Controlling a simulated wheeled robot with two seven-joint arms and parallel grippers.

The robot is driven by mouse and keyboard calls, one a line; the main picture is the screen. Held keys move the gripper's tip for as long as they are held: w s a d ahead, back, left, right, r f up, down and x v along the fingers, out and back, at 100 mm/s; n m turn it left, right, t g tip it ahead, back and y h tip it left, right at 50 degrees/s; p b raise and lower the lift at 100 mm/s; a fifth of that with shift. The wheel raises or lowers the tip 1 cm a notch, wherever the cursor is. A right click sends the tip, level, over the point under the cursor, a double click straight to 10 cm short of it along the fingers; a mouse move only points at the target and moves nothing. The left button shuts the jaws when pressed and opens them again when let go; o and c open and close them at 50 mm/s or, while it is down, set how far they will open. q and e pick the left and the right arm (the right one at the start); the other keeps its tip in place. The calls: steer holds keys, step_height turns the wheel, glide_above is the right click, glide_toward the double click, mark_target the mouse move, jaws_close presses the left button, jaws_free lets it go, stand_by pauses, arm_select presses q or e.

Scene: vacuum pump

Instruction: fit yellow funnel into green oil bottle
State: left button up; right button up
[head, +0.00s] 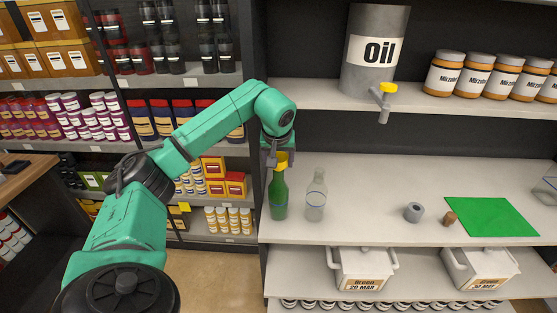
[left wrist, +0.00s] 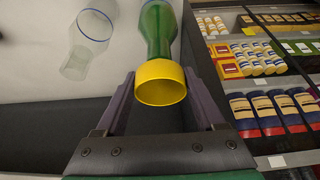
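The green oil bottle (head: 278,198) stands upright on the white counter, left of a clear bottle. The yellow funnel (head: 281,159) is at the bottle's mouth, wide end up. In the left wrist view the funnel (left wrist: 160,84) shows its round opening, with the green bottle (left wrist: 158,32) directly beyond it. My left gripper (head: 279,154) is above the bottle, its fingers (left wrist: 160,76) on both sides of the funnel and appearing to touch it. The funnel hides the bottle's mouth, so I cannot tell how deep it sits. My right gripper is not in view.
The clear bottle (head: 316,197) stands close right of the green one. A grey ring (head: 413,212), a brown cork (head: 449,218) and a green mat (head: 491,217) lie further right. The oil drum (head: 377,75) with a yellow-topped tap is on the shelf above. The counter's middle is clear.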

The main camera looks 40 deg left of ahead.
arm_select(q)
steer(key=o, duration=0.3)
steer(key=shift+s+d+r, duration=0.1)
steer(key=shift+r, duration=0.25)
steer(key=v, duration=1.4)
steer(key=shift+f, duration=0.1)
